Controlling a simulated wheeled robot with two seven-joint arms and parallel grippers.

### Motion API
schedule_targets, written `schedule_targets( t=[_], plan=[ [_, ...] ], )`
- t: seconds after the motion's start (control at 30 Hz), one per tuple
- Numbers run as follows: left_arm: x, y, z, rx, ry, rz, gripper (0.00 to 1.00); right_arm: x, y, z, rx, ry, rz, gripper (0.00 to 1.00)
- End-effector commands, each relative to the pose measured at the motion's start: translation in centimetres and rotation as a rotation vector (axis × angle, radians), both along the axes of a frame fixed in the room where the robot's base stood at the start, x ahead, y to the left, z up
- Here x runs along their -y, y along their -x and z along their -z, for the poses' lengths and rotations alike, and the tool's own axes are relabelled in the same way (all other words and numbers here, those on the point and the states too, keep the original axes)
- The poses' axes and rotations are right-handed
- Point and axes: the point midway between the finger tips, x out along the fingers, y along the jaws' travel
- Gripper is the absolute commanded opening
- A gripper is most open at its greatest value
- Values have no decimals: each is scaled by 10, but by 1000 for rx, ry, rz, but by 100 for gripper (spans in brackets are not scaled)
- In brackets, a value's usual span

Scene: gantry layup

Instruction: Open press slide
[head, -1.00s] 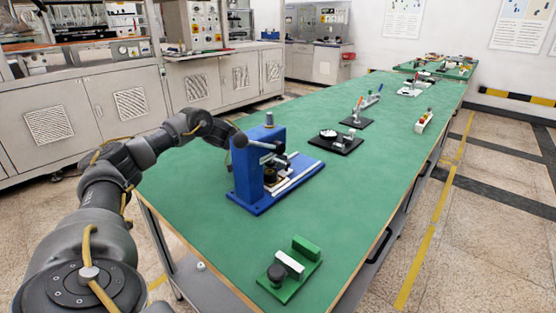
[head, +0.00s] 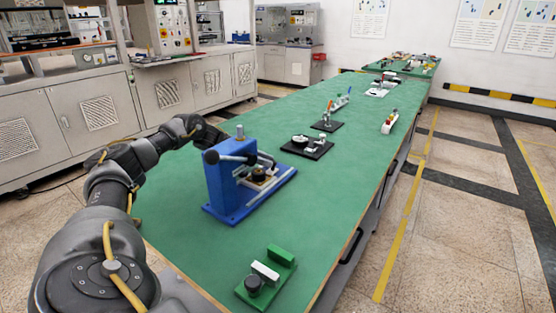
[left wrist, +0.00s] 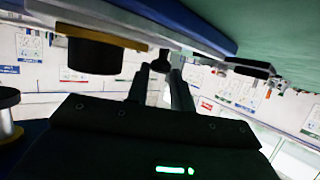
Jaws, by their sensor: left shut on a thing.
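The blue press (head: 222,186) stands upright on the near part of the green table. Its slide is a light plate with a tan piece and a dark round part (head: 259,174). My left arm reaches in behind the press, and its gripper is mostly hidden there in the head view. In the left wrist view, which is upside down, my left gripper (left wrist: 163,75) is closed on a small dark knob (left wrist: 162,56) at the slide's edge. The tan piece with its dark cylinder (left wrist: 92,55) shows beside it. My right gripper is not in view.
The press lever (head: 233,158) crosses in front of the blue column. A green fixture (head: 281,255) with a white block and black knob lies at the near edge. A black fixture (head: 308,147) stands farther back. The table's right side is mostly clear.

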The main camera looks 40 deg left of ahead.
Motion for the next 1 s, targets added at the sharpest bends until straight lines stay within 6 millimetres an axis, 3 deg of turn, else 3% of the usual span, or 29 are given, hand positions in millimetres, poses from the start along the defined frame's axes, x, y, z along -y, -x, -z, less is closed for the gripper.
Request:
schedule_targets(
  t=[0.13,0.4,0.43,0.5,0.8,1.0],
  plan=[
    [-10,4,1,-1,0,-14,0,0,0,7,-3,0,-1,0],
    [-10,3,1,0,-1,-15,0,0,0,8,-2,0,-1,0],
    [-10,3,1,0,-1,-15,27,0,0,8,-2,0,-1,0],
    [-10,3,1,0,-1,-15,32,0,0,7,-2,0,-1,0],
    [-11,4,-1,0,-1,-14,32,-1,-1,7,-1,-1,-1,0],
    [-30,22,-12,1,-1,-18,32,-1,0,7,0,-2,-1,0]
  ],
)
